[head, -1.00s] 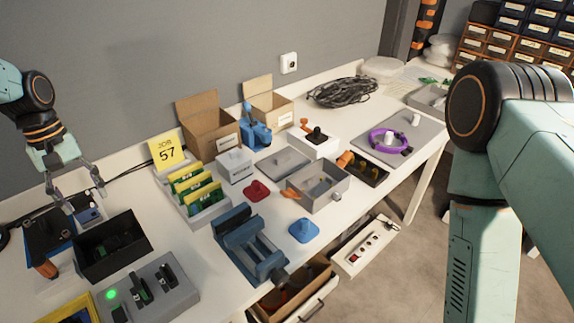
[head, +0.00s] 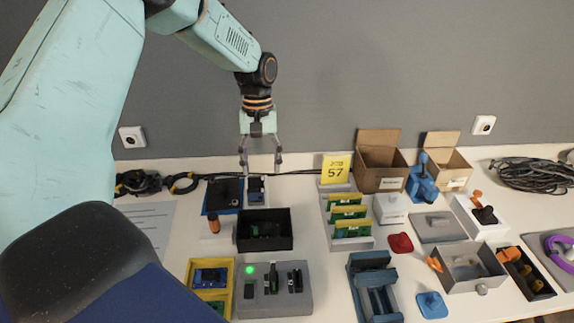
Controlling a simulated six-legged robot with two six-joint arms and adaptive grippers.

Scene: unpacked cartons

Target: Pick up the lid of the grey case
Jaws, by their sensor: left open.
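The grey case (head: 471,286) stands open at the right of the table, with small items inside. A flat grey plate (head: 437,227), which looks like its lid, lies on the table just behind the case and apart from it. My left gripper (head: 261,171) is open and empty, pointing down at the back of the table. It is far to the left of the lid, above or behind a small dark device (head: 256,190); the exact height is hard to tell. My right gripper is not in view.
Between my left gripper and the lid stand a yellow job sign (head: 335,169), a rack of green boards (head: 349,228), a white box (head: 390,208) and open cartons (head: 379,163). A blue clamp tool (head: 422,181) stands behind the lid. A red piece (head: 400,242) lies left of it.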

